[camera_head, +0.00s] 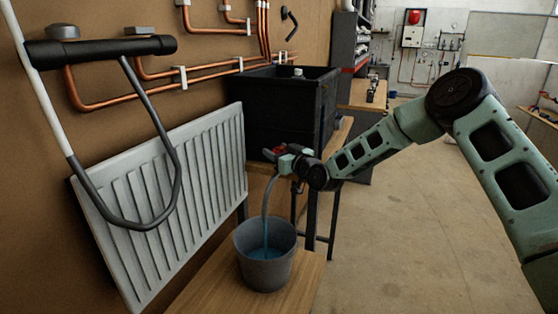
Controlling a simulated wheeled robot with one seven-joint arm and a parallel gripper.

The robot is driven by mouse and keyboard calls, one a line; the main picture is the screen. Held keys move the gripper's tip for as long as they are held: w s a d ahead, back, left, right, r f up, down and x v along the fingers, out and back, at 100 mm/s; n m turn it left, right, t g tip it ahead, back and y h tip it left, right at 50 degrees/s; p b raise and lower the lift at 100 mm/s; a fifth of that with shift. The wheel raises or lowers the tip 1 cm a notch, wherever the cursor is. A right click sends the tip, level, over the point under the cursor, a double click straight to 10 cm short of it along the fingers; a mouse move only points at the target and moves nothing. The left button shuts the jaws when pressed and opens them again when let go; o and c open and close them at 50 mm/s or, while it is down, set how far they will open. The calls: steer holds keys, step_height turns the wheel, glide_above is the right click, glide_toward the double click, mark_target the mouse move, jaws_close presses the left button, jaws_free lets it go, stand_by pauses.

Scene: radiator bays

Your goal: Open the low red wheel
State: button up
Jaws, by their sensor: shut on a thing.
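The low red wheel (282,149) shows as a small patch of red in front of the black tank, mostly hidden by my gripper. My gripper (274,155) is at the wheel and shut on it, with my arm reaching in from the right. A grey spout or hose (268,195) curves down from beside the gripper. A blue stream (265,235) runs below it into a grey bucket (281,272), which has blue liquid in it.
A black tank (284,100) stands on a wooden bench behind the wheel. A white radiator (175,205) leans by the brown wall on the left. The bucket stands on a wooden surface (205,288). A dark bent handle (165,200) is close at the left. The floor at right is open.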

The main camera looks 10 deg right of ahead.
steer(key=shift+f+n+g+y+b, duration=0.25)
steer(key=shift+n+y+b, duration=0.45)
steer(key=shift+y+b, duration=0.4)
steer(key=shift+s+a+r+n+g+y+b, duration=0.1)
steer(key=shift+r+n+g+y+b, duration=0.05)
steer(key=shift+n+g+y+b, duration=0.3)
steer(key=shift+a+r+n+g+y+b, duration=0.1)
steer(key=shift+r+n+g+y+b, duration=0.05)
steer(key=shift+n+g+y+b, duration=0.25)
steer(key=o, duration=1)
steer(key=shift+s+d, duration=0.25)
steer(key=b+v, duration=0.4)
steer(key=v, duration=1.2)
steer(key=shift+s+d+b, duration=0.25)
steer(key=shift+s+b, duration=0.05)
steer(key=shift+b, duration=0.05)
